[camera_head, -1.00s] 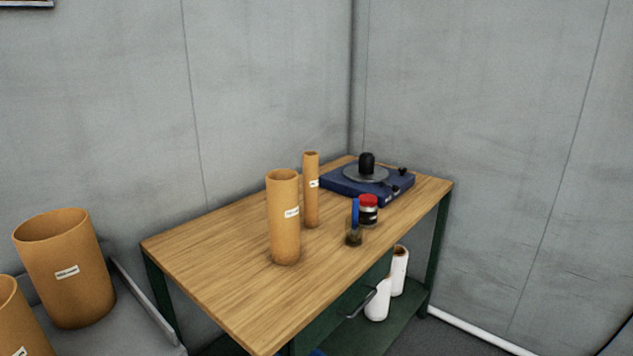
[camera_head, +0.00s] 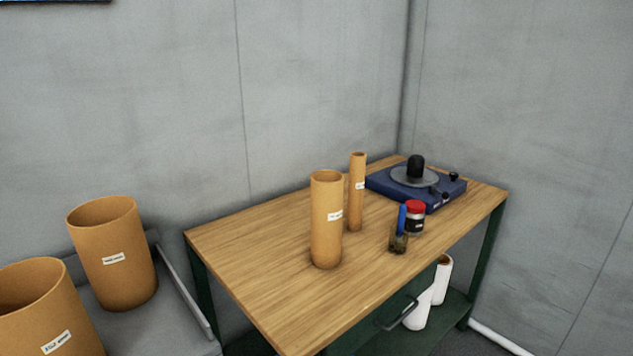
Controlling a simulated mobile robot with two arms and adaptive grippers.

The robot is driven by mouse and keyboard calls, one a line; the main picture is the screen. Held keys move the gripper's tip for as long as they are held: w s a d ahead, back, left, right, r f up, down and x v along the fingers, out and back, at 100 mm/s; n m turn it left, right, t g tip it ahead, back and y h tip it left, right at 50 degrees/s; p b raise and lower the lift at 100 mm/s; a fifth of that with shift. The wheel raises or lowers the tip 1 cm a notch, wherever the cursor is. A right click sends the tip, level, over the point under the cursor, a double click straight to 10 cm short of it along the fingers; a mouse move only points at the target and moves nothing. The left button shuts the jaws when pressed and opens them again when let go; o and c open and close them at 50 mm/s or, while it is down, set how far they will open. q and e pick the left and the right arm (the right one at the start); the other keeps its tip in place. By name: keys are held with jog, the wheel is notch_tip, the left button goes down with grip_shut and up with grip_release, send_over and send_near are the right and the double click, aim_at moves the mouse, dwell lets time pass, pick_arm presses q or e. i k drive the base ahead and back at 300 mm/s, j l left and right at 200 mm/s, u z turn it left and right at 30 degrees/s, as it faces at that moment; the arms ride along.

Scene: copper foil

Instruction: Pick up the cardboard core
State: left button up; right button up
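Several brown cardboard cores with white labels stand upright; I cannot tell which one the task means. A medium-width core (camera_head: 326,222) stands on the wooden table (camera_head: 262,268). A thinner core (camera_head: 356,200) stands just behind it to the right. Two much wider, open-topped cores stand at the left: one (camera_head: 115,262) on a grey surface, and a nearer one (camera_head: 40,318) cut off by the picture's lower left corner. The label print is too small to read. Neither of my grippers is in view.
A blue turntable-like device (camera_head: 415,185) sits at the table's far right corner. A red-lidded jar (camera_head: 415,220) and a small holder (camera_head: 398,241) with a blue item stand near the right edge. White rolls (camera_head: 417,310) stand on the lower shelf. The table's left part is clear.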

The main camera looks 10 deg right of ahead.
aim_at(357, 167)
jog(key=i+l+u, duration=0.3)
jog(key=l, duration=0.2)
jog(key=l+u, duration=0.25)
jog(key=l, duration=0.25)
jog(key=i+l+u, duration=0.1)
jog(key=l+u, duration=0.2)
jog(key=l, duration=0.3)
jog(key=i+l, duration=0.1)
jog(key=l, duration=0.9)
jog(key=l+u, duration=0.1)
jog(key=l, duration=0.9)
jog(key=i, duration=0.05)
